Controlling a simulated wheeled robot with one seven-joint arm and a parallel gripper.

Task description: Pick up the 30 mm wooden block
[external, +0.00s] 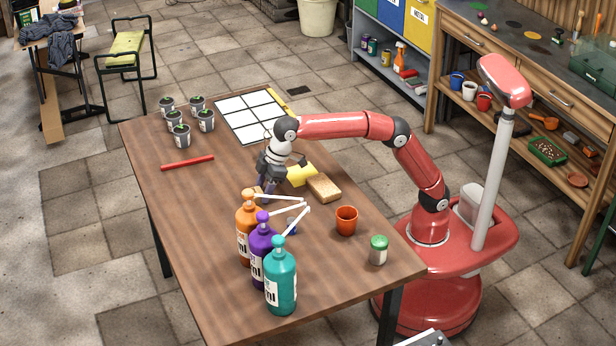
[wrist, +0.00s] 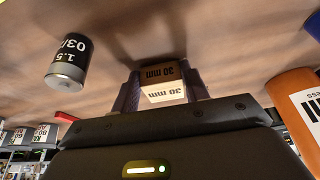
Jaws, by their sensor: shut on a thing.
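The wooden block (wrist: 164,93), marked "30 mm" on two faces, sits between the two fingers of my gripper (wrist: 163,90) in the wrist view. The fingers are shut on its sides. In the external view my gripper (external: 266,186) points down low over the wooden table (external: 215,215), just behind the orange pump bottle (external: 246,238). The block shows there only as a small tan patch (external: 257,191) by the fingertips. I cannot tell whether it touches the table.
Purple (external: 263,262) and teal (external: 281,285) pump bottles stand near the orange one, nozzles pointing right. A yellow item (external: 302,174), a tan block (external: 324,187) and an orange cup (external: 346,221) lie right of my gripper. A dark cylinder (wrist: 67,62) is close in the wrist view.

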